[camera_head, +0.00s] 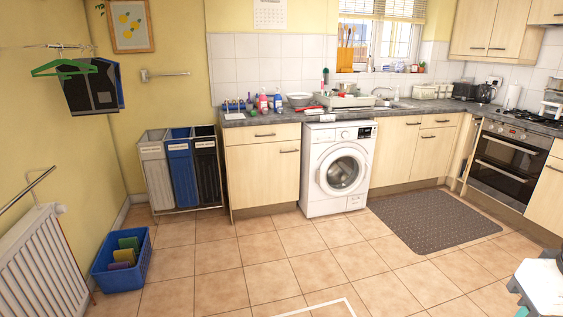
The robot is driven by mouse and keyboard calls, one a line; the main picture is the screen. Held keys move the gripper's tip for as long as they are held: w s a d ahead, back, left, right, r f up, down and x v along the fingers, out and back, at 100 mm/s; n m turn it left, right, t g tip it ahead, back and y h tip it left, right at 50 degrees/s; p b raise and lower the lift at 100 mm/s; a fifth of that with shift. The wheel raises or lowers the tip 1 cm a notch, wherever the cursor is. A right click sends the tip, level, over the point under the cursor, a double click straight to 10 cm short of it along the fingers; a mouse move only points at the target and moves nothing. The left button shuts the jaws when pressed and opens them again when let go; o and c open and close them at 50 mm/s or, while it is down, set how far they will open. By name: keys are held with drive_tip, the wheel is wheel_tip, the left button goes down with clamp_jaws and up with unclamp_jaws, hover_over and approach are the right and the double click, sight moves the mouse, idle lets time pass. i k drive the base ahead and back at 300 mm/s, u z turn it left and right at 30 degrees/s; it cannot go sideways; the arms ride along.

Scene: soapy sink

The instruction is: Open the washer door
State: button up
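The white washer (316,194) stands under the grey worktop, between wooden cabinets. Its round door (342,171), with a pale rim and dark glass, faces the room and looks closed. A control panel with a knob and small display runs along the top of its front. The floor directly in front of the door is clear. White and grey parts at the lower right edge look like my own arm, well apart from the washer. No gripper fingers can be made out.
A dark mat (435,222) lies right of the washer. Laundry bins (181,168) stand to its left. A blue basket (121,272) sits on the tiles by the radiator (42,262). The oven (505,162) is at the right. The middle floor is free.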

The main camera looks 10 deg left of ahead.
sight(321, 174)
drive_tip(key=u, duration=0.35)
drive_tip(key=i, duration=1.95)
drive_tip(key=u, duration=0.7)
drive_tip(key=i, duration=2)
drive_tip(key=u, duration=0.25)
drive_tip(key=i, duration=1.9)
drive_tip(key=z, duration=0.55)
drive_tip(key=k, duration=1.3)
drive_tip(key=z, duration=0.8)
drive_tip(key=i, duration=0.5)
drive_tip(key=z, duration=0.5)
